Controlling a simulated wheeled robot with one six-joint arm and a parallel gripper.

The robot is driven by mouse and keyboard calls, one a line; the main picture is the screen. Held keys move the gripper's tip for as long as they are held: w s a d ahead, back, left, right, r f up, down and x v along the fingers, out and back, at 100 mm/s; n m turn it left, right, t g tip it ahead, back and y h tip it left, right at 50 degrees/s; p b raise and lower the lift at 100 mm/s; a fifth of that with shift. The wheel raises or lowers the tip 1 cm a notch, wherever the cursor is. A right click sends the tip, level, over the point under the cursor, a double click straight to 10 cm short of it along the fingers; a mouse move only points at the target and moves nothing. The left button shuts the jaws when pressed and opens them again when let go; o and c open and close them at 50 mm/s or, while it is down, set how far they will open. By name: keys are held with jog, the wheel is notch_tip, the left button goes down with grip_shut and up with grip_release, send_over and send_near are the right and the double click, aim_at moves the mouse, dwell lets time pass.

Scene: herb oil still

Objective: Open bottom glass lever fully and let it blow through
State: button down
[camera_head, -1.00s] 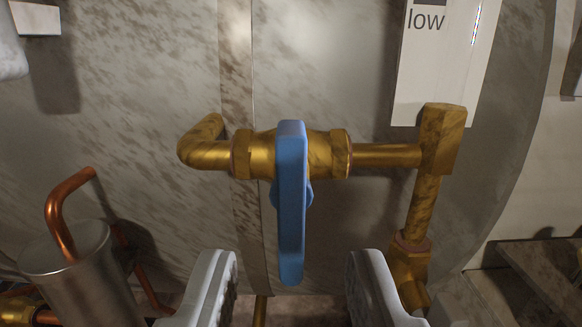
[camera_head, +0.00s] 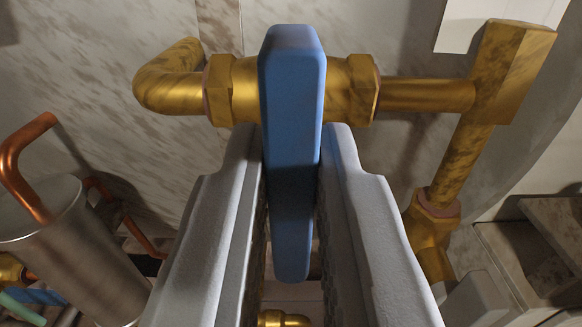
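A blue lever (camera_head: 292,75) hangs down across a brass valve (camera_head: 235,88) in the middle of the view. The lever stands crosswise to the valve's pipe. My gripper (camera_head: 291,160) has one pale grey finger on each side of the lever, and both fingertips look pressed to its sides just below the valve body. The lever's lower end shows between the fingers. The glass itself cannot be made out.
A brass elbow (camera_head: 168,80) is at the left, and a brass pipe (camera_head: 470,120) drops at the right. A metal cylinder (camera_head: 75,245) with a copper tube (camera_head: 18,165) stands lower left. A pale stained wall (camera_head: 110,60) lies behind the valve.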

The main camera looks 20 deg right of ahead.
jog(key=shift+n, duration=0.3)
jog(key=n, duration=0.4)
jog(key=shift+a, duration=0.2)
jog(key=shift+w+a+f+n, duration=0.1)
jog(key=shift+f+n, duration=0.05)
jog(key=shift+n, duration=2.1)
jog(key=shift+a+f+n, duration=0.1)
jog(key=shift+f+n, duration=0.05)
jog(key=shift+n, duration=2.15)
jog(key=shift+w+a+f+n, duration=0.1)
jog(key=shift+f+n, duration=0.05)
jog(key=shift+n, duration=2.1)
jog(key=c, duration=1.5)
grip_release()
jog(key=shift+o, duration=0.2)
